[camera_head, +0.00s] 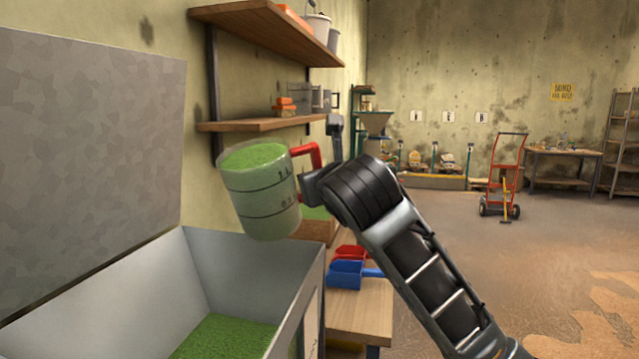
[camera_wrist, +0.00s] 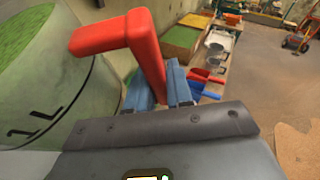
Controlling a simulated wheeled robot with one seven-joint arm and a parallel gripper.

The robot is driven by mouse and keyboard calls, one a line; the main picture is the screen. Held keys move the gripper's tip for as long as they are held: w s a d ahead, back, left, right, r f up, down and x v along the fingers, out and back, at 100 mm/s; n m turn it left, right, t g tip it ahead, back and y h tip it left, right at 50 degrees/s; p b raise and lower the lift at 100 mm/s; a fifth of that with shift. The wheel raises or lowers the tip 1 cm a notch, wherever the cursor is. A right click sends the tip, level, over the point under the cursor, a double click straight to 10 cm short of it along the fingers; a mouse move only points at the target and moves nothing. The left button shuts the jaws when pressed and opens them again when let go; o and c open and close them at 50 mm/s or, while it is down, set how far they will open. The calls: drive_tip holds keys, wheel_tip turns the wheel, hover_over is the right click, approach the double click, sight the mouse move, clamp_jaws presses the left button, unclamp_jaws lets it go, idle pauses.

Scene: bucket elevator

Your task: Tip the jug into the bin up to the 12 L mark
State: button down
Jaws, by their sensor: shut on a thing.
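A clear measuring jug (camera_head: 262,200) with a red handle (camera_head: 308,158) hangs in the air above the bin, tilted a little. It is full of green granules nearly to its rim, past the 1 L line. The jug also fills the left of the wrist view (camera_wrist: 45,90). My gripper (camera_wrist: 160,88) is shut on the red handle. The grey metal bin (camera_head: 240,275) stands open below the jug at the lower left, with green granules (camera_head: 225,338) inside. No 12 L mark shows in these views.
A wooden bench (camera_head: 362,318) beside the bin holds a blue scoop (camera_head: 350,272) and a red scoop (camera_head: 350,252). Two wooden shelves (camera_head: 262,124) stick out from the wall behind the jug. A red hand truck (camera_head: 502,175) stands farther back on open floor.

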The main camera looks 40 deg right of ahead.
sight(314, 159)
drive_tip(key=shift+r+n+t+h, duration=0.3)
drive_tip(key=shift+r+n+t, duration=0.2)
drive_tip(key=shift+r, duration=0.35)
drive_tip(key=shift+r+n+t, duration=0.3)
drive_tip(key=shift+r, duration=0.05)
drive_tip(key=shift+a+r+n+t+h, duration=0.1)
drive_tip(key=shift+r+n+t+h, duration=0.25)
drive_tip(key=shift+n+t+h, duration=0.05)
drive_tip(key=shift+s+a+r+n+t+h, duration=0.15)
drive_tip(key=shift+r+n+t, duration=0.1)
drive_tip(key=shift+n+t, duration=0.2)
drive_tip(key=shift+s+a+r+n+t+h, duration=0.1)
drive_tip(key=shift+r+n+t+h, duration=0.1)
drive_tip(key=shift+n+t, duration=0.2)
drive_tip(key=shift+s+a+r+n+t, duration=0.1)
drive_tip(key=shift+a+n+t, duration=0.2)
drive_tip(key=shift+n+t, duration=0.25)
drive_tip(key=shift+s+a+r+n+t, duration=0.1)
drive_tip(key=shift+a+n+t, duration=0.15)
drive_tip(key=shift+n+t, duration=0.25)
drive_tip(key=shift+a+n, duration=0.15)
drive_tip(key=shift+n, duration=0.15)
drive_tip(key=shift+s+a+f+n+t+y+b, duration=0.2)
drive_tip(key=shift+a+n+t+y+b, duration=0.45)
drive_tip(key=shift+n+b, duration=0.5)
drive_tip(key=shift+s+a+f+n+t+y+b, duration=0.1)
drive_tip(key=shift+s+a+n+t+y+b, duration=0.15)
drive_tip(key=shift+a+n+t+y+b, duration=0.75)
